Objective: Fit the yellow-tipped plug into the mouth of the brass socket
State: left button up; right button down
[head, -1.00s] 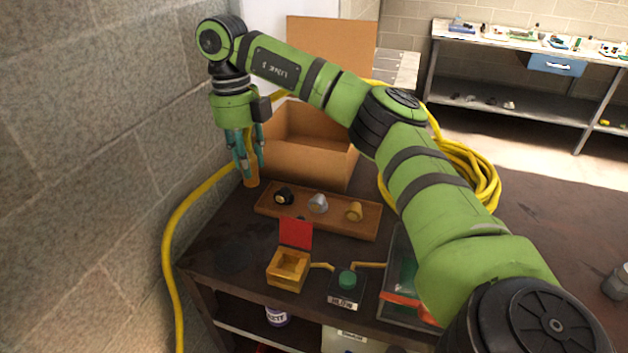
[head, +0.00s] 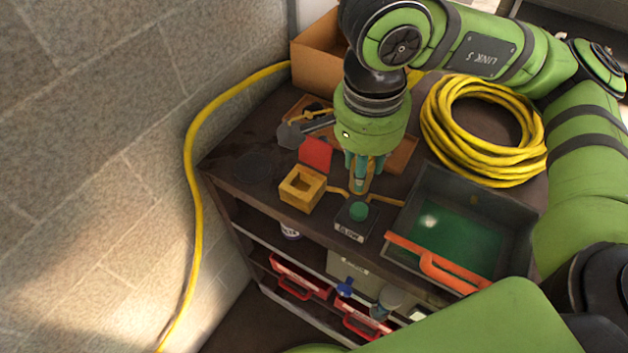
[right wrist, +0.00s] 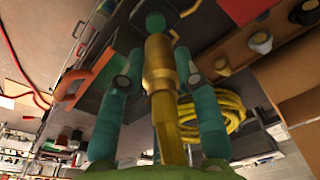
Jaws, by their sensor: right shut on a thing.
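My right gripper (head: 358,176) points down, its teal fingers shut on a brass-coloured cylinder (right wrist: 158,65) with a narrower yellow shaft; I cannot tell whether this is the plug or the socket. It also shows in the head view (head: 353,182), upright, just behind the green button. The gripper shows in the right wrist view (right wrist: 162,75). In the wrist view the wooden tray (right wrist: 245,52) holds a yellow-toned knob (right wrist: 222,66) and a pale knob (right wrist: 260,41). My left gripper is out of view.
A black box with a green button (head: 358,211) stands right of the golden box, with yellow pipes beside it. A dark bin (head: 445,185) with an orange handle (head: 437,263) is further right. Behind are coiled yellow hose (head: 440,140) and a cardboard box (head: 318,65).

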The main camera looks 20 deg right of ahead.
jog(key=w+a+f+p, duration=0.2)
jog(key=w+f, duration=0.1)
jog(key=w+a+f+p, duration=0.2)
jog(key=w+f, duration=0.1)
jog(key=w+a+f+p, duration=0.2)
jog(key=w+f, duration=0.1)
jog(key=f, duration=0.1)
jog(key=shift+w, duration=0.3)
jog(key=shift+f, duration=0.45)
jog(key=shift+f, duration=0.2)
jog(key=c, duration=0.9)
grip_release()
jog(key=shift+r, duration=0.1)
